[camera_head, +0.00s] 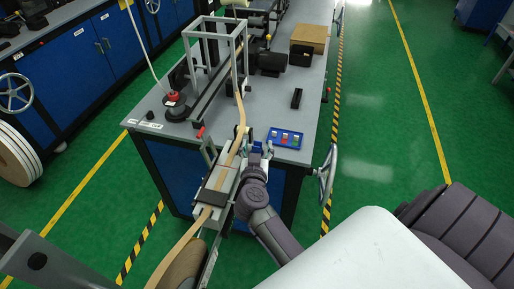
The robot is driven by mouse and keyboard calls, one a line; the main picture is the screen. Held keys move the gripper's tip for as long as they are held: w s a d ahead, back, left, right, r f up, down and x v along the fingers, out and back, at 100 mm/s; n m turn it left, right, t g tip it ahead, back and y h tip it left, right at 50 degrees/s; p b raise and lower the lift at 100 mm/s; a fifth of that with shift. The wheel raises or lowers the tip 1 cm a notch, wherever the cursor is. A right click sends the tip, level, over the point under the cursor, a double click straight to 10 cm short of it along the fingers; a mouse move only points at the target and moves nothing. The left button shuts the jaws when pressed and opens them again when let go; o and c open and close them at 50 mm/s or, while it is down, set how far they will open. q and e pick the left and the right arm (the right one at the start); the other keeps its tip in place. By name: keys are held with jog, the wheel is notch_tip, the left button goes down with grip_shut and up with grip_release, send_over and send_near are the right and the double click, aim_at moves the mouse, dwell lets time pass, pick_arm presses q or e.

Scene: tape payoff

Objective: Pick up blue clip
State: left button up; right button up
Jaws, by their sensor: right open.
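A small blue tray (301,134) lies on the near end of the grey workbench. It holds small coloured pieces, among them a red one (284,140) and a green one (295,141). A blue clip cannot be told apart from the blue tray at this size. My right gripper (262,148) is open at the left edge of the tray, with its fingers pointing away from me. Nothing shows between its fingers. My left gripper is not in view.
A tan tape strip (239,135) runs over a guide with a dark block (213,197) just left of my right arm. A dark motor (301,55), a cardboard box (309,38) and a black block (296,98) stand farther back. A handwheel (328,174) is at the right.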

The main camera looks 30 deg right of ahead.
jog(key=c, duration=1.2)
jog(key=shift+o, duration=0.2)
